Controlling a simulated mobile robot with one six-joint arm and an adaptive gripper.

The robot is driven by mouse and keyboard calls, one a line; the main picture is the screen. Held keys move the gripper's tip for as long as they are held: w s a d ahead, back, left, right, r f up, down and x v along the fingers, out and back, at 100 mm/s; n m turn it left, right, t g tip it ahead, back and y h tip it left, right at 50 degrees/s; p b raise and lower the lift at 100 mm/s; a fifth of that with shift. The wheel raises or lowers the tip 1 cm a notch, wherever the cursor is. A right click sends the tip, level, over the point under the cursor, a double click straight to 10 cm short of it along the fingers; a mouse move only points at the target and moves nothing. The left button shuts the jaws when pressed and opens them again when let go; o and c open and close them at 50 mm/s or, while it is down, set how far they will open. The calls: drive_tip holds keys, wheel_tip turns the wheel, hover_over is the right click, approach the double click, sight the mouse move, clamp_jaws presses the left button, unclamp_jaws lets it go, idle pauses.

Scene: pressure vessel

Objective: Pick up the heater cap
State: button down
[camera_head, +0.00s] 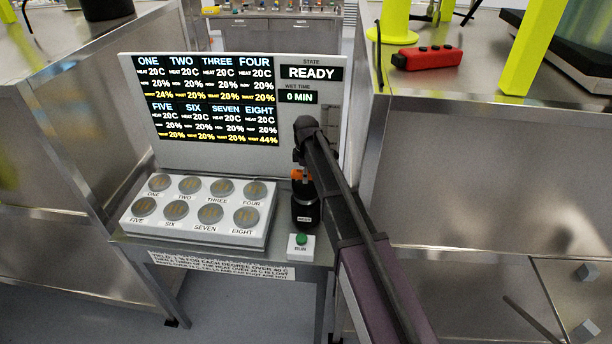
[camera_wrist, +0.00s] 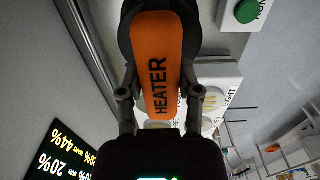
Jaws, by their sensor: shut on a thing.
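The heater cap (camera_wrist: 158,45) has an orange grip marked HEATER and a dark round part at its far end. In the wrist view my gripper (camera_wrist: 160,92) has one finger on each side of the orange grip and is shut on it. In the head view a small orange patch of the cap (camera_head: 297,174) shows below the end of my arm, above a black cylinder (camera_head: 304,210) at the right of the bench. My arm and wrist hide much of the gripper there. I cannot tell whether the cap touches the bench.
A white block (camera_head: 226,232) with several round labelled cells is left of the cap. The green RUN button (camera_head: 301,239) is just in front of the black cylinder. A display panel (camera_head: 310,120) stands behind. Steel counters (camera_head: 480,180) flank the bench.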

drive_tip(key=shift+r+p, duration=4.45)
drive_tip(key=shift+r, duration=0.2)
